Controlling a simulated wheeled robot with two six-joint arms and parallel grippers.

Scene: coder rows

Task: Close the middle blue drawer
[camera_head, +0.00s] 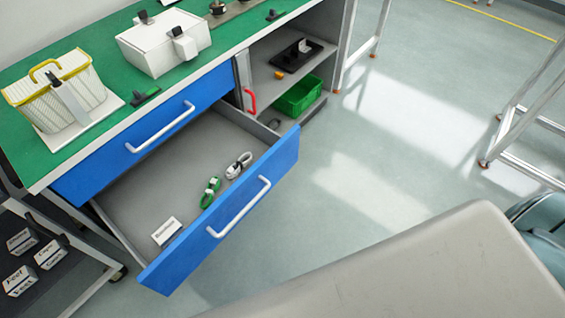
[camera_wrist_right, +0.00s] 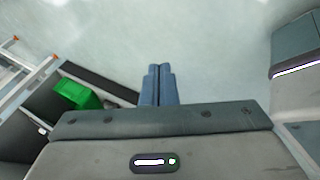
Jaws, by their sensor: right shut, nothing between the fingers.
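Two blue drawer fronts show in the head view. The upper drawer (camera_head: 170,128) is shut under the green worktop, with a white bar handle. The blue drawer below it (camera_head: 265,172) is pulled far out, with a white bar handle (camera_head: 240,207) on its front. Inside it lie a white labelled box (camera_head: 166,231), a green coiled item (camera_head: 210,191) and a white cable (camera_head: 239,165). Anything below this drawer is hidden. My right gripper (camera_wrist_right: 158,70) is shut and empty in the right wrist view, above the floor, touching nothing visible. My left gripper is not in view.
An open shelf with a green bin (camera_head: 298,96) and a red handle (camera_head: 250,99) stands right of the drawers. A basket (camera_head: 60,90) and white box (camera_head: 165,42) sit on the worktop. Floor (camera_head: 385,150) before the drawer is largely clear. A cart stands left.

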